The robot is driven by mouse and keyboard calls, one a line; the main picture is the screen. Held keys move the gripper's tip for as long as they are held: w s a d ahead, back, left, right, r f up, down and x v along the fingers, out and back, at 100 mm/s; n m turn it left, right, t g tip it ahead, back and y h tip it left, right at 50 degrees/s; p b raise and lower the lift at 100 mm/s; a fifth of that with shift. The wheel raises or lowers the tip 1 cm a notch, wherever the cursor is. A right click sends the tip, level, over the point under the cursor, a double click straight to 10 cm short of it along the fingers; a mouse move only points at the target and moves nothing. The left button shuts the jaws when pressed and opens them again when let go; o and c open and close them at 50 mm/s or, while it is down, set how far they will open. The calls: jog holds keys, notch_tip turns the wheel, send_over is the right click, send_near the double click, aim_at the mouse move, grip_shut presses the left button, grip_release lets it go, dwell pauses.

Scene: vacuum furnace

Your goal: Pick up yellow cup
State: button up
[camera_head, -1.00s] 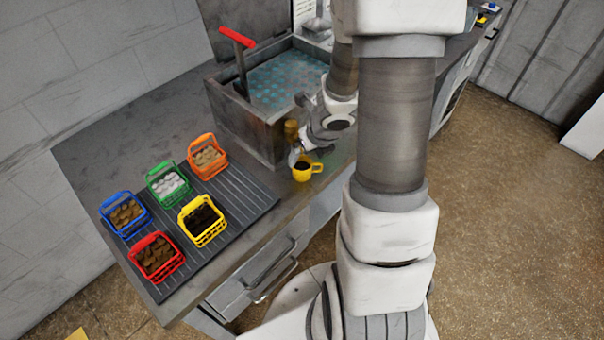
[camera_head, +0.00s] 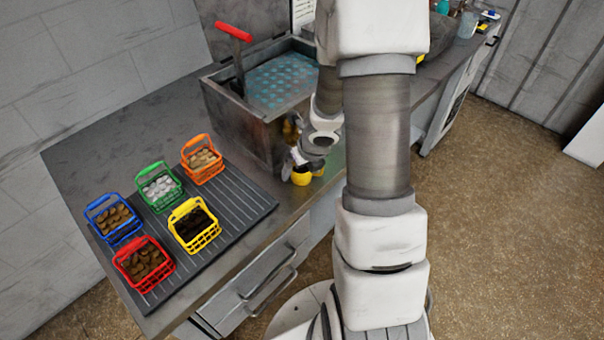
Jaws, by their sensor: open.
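The yellow cup (camera_head: 301,179) stands on the metal counter, in front of the furnace box and to the right of the ribbed mat. My gripper (camera_head: 298,161) is right above and behind the cup, and partly covers its top. The cup's dark inside is now hidden. The jaws are open. Their tips are small here, and I cannot tell whether they touch the cup or its handle.
The ribbed mat (camera_head: 243,219) carries blue (camera_head: 115,219), green (camera_head: 158,187), orange (camera_head: 202,159), red (camera_head: 143,263) and yellow (camera_head: 195,225) baskets. The open furnace box (camera_head: 236,126) with a red-handled lever (camera_head: 233,31) stands just behind my gripper. A drawer handle (camera_head: 268,290) juts below the counter.

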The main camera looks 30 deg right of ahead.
grip_shut()
dwell(0.4)
jog(key=shift+r, duration=0.25)
